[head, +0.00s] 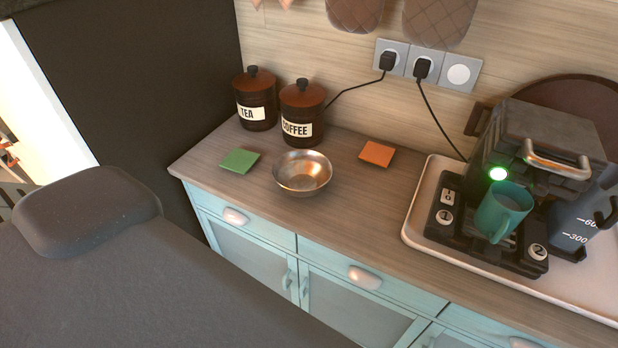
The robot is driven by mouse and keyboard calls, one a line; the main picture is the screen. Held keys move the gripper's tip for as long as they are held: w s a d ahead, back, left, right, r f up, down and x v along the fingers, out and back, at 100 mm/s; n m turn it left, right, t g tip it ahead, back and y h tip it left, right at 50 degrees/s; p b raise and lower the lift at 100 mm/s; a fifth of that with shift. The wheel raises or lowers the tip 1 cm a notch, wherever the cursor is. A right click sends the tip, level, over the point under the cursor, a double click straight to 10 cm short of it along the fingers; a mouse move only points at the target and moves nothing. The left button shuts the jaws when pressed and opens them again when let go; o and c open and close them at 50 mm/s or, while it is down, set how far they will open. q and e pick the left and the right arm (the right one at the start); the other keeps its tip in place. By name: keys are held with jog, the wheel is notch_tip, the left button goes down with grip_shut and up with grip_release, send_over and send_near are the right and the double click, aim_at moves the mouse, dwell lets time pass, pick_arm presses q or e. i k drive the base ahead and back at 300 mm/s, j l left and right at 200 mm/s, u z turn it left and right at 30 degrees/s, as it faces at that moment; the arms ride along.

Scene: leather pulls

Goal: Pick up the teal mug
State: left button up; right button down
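The teal mug (503,209) stands upright on the black coffee machine (530,150) at the right of the head view. It sits under the machine's upper part, beside a lit green light. The mug's handle points toward the front left, and its open top faces up. Neither of my grippers shows in the head view, so nothing is seen near the mug or touching it.
The machine stands on a white tray (418,222). A metal bowl (302,173), green square (239,161), orange square (377,153), tea jar (255,98) and coffee jar (302,112) are on the counter. Cords run to wall sockets. The counter between bowl and tray is clear.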

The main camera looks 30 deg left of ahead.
aim_at(500, 217)
jog(key=l+u, duration=0.25)
jog(key=l, duration=0.2)
jog(key=k+l+u, duration=0.2)
jog(key=l, duration=0.2)
jog(key=k+l+u, duration=0.1)
jog(key=l+u, duration=0.15)
jog(key=l, duration=0.15)
jog(key=i+j, duration=0.4)
